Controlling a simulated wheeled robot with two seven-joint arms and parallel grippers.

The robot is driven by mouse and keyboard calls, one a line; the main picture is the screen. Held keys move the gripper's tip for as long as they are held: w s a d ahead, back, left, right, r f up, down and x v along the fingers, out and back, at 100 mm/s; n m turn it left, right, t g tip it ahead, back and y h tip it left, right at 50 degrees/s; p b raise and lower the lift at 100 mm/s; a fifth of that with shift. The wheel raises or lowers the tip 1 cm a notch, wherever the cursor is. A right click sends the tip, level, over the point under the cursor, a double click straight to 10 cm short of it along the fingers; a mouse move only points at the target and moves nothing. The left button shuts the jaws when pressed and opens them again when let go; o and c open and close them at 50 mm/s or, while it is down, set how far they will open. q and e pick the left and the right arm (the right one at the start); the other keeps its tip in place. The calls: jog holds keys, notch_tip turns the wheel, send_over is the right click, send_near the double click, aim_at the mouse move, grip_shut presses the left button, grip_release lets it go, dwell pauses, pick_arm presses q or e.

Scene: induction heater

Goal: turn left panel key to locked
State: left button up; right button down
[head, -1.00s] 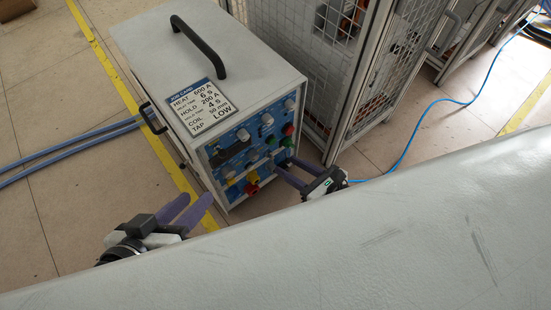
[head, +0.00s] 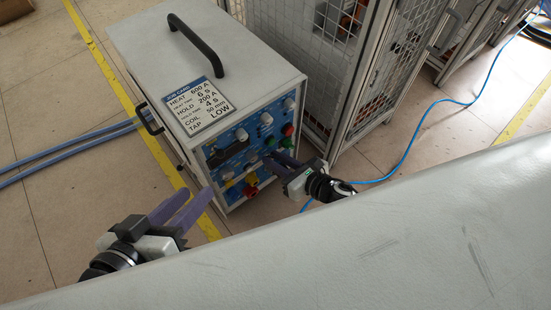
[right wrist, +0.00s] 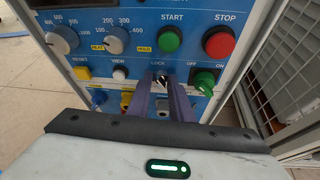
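The heater unit's blue panel (head: 240,150) faces my grippers. In the right wrist view a small dark key (right wrist: 163,79) sits under the LOCK label, partly hidden by my right gripper (right wrist: 163,84). Its purple fingertips stand on either side of the key with a narrow gap between them. I cannot tell whether they press on it, nor the key's exact angle. In the head view my right gripper (head: 272,160) reaches the panel from the right. My left gripper (head: 193,200) is open and empty, in front of and left of the unit.
A green switch (right wrist: 204,82) marked OFF and ON is close right of the key. Start (right wrist: 169,39) and stop (right wrist: 218,42) buttons and two knobs are above. A mesh cage (head: 375,75) stands right of the unit. A pale surface (head: 330,250) fills the foreground.

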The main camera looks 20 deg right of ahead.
jog(key=shift+d, duration=0.1)
jog(key=m+y, duration=0.2)
jog(key=m, duration=0.2)
jog(key=shift+w+d+f+y, duration=0.15)
jog(key=shift+d+f+y, duration=0.1)
jog(key=shift+y, duration=0.15)
jog(key=m+y, duration=0.1)
jog(key=m, duration=0.1)
jog(key=shift+d+m, duration=0.1)
jog(key=shift+m, duration=0.3)
jog(key=shift+f+m+y, duration=0.15)
jog(key=shift+m+y, duration=0.45)
jog(key=shift+m, duration=0.5)
jog(key=c, duration=1.6)
grip_release()
